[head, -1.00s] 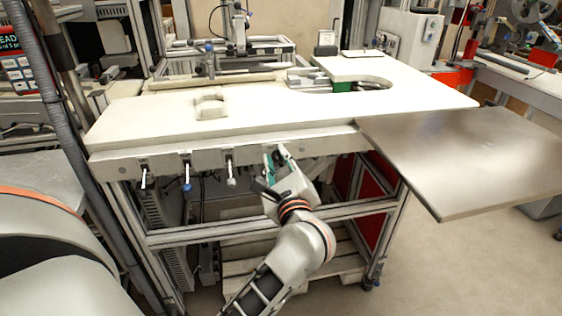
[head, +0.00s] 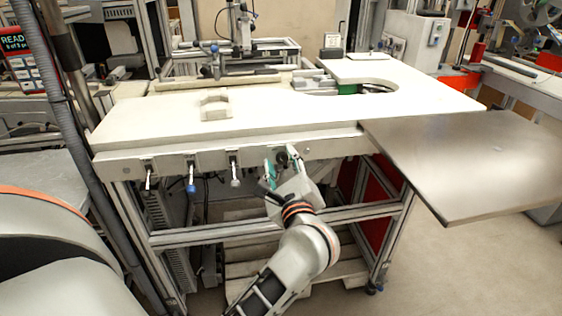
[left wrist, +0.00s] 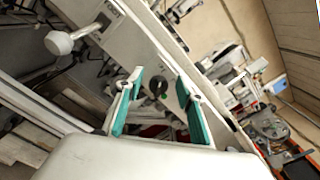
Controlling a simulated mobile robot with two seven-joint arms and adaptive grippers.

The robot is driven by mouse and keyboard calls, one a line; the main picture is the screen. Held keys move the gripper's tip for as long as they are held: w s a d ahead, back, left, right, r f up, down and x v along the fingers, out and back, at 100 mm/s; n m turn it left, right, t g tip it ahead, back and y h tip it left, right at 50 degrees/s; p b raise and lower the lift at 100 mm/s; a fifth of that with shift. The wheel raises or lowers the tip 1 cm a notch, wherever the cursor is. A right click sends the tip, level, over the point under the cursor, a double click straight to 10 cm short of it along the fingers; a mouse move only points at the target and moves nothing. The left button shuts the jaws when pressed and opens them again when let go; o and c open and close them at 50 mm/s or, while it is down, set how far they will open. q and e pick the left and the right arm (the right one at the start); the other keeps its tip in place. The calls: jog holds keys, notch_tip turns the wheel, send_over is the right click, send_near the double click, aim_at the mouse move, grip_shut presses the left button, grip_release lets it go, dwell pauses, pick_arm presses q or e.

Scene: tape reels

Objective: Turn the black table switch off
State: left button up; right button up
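The black table switch is a small dark round knob (head: 281,158) on the front rail of the white table. It also shows in the left wrist view (left wrist: 158,87), between the fingers and beyond their tips. My left gripper (head: 286,164) is in front of the rail. Its two fingers with green pads (left wrist: 160,78) are spread apart, one on each side of the knob. I see no clear contact with the knob. Whether the switch is on or off cannot be told. My right gripper is not in view.
A white-knobbed lever (head: 235,178), a blue-tipped lever (head: 191,180) and another lever (head: 148,176) hang from the rail to the left. A grey metal plate (head: 470,165) juts out at the right. The white tabletop (head: 300,112) is mostly clear.

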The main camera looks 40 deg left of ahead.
pick_arm(q)
jog(key=v, duration=0.7)
jog(key=shift+s+d, duration=0.15)
jog(key=shift+s, duration=0.05)
